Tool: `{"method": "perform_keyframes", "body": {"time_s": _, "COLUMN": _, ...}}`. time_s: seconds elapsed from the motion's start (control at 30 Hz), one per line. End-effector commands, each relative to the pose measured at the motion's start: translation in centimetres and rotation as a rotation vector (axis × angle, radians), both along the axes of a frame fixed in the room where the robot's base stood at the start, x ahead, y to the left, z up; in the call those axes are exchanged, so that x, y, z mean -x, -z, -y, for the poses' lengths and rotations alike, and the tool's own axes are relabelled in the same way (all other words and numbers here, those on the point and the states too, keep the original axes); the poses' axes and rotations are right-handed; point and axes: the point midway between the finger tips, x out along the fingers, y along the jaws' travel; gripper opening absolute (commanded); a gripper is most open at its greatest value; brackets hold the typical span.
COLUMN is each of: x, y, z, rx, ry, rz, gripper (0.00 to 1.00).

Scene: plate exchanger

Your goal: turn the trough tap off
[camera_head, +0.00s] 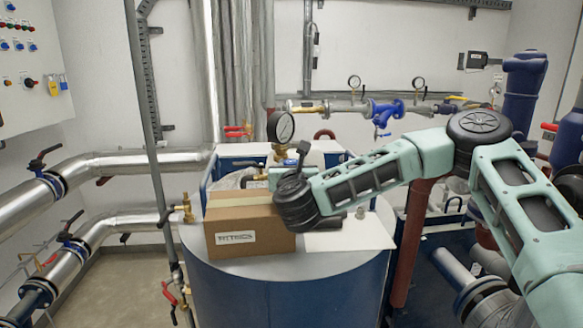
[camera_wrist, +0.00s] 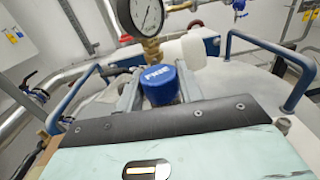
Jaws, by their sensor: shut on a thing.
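In the wrist view, my gripper (camera_wrist: 158,76) has its two grey fingers on either side of a blue round cap-like part (camera_wrist: 159,90) with white lettering, and is shut on it. This part sits in front of the brass stem of a pressure gauge (camera_wrist: 140,12). I cannot tell whether the blue part is the trough tap's handle. In the head view, my wrist hides most of the gripper, and the gauge (camera_head: 281,127) stands behind it. A brass tap (camera_head: 184,208) with a dark lever is left of the cardboard box; no label marks it as the trough tap.
The cardboard box (camera_head: 248,225) stands on the round blue tank (camera_head: 285,290), close to my wrist. A white sheet (camera_head: 350,238) lies right of it. Blue rails (camera_wrist: 290,57) flank the gripper. Silver pipes (camera_head: 120,162) with lever valves run at the left.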

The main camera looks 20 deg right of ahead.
Motion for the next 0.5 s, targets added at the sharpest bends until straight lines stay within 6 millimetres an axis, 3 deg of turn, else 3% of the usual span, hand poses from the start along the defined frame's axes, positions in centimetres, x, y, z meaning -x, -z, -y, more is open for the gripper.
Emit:
{"method": "perform_keyframes", "body": {"time_s": 0.07, "x": -0.01, "y": -0.04, "z": 0.01, "rx": 0.000, "ry": 0.000, "rz": 0.001, "gripper": 0.14}}
{"method": "perform_keyframes", "body": {"time_s": 0.1, "x": -0.01, "y": -0.04, "z": 0.01, "rx": 0.000, "ry": 0.000, "rz": 0.000, "gripper": 0.45}}
{"method": "perform_keyframes", "body": {"time_s": 0.17, "x": -0.01, "y": -0.04, "z": 0.01, "rx": 0.000, "ry": 0.000, "rz": 0.000, "gripper": 0.58}}
{"method": "perform_keyframes", "body": {"time_s": 0.5, "x": 0.00, "y": -0.28, "z": 0.00, "rx": 0.000, "ry": 0.000, "rz": 0.000, "gripper": 0.58}}
